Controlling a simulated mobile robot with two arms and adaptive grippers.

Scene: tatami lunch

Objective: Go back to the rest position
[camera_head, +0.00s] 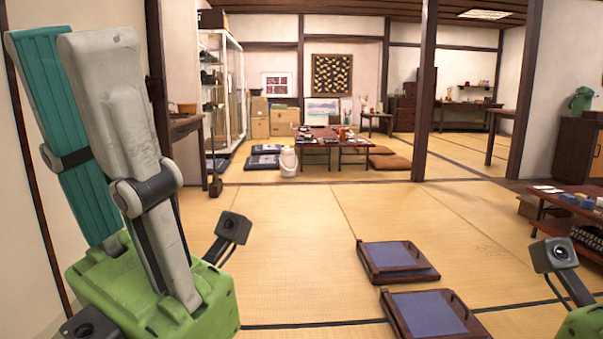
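My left gripper (68,36) stands upright and large at the left edge of the head view. Its two fingers point up, one showing a teal pad and the other a grey back. The fingers are apart, the pad face shows, and I see nothing held between them. They overlap in this view, so the width of the gap is unclear. Of my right arm only a green part and a small camera show at the bottom right corner. The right fingers are outside the picture.
Two low wooden pieces with blue tops (394,257) (428,314) lie on the tatami (290,240) at the front. A low table (353,150) with cushions stands farther back. A wooden post (424,90) rises right of centre. A shelf (560,207) with items stands right.

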